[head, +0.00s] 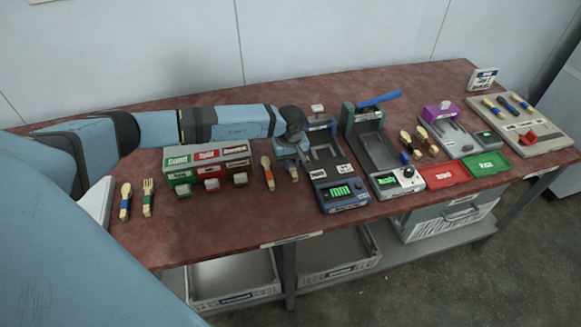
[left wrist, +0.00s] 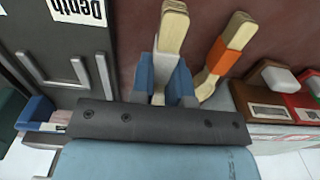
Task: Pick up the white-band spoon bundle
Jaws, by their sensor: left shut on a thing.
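My left gripper (head: 291,166) reaches down to the table just left of the blue-based device. In the left wrist view, its blue fingers (left wrist: 163,82) are shut on a pale wooden bundle (left wrist: 173,28) with a whitish band (left wrist: 165,63) between them. The bundle's lower part is hidden by the gripper. In the head view, the gripper covers most of it. A wooden bundle with an orange band (head: 268,173) lies close to the left of the gripper and is not held; it also shows in the left wrist view (left wrist: 226,52). My right gripper is not in view.
A labelled three-colour box (head: 208,157) with small blocks stands left. The blue-based device (head: 344,194) stands close right of the gripper, beyond it a press with a blue lever (head: 378,99).

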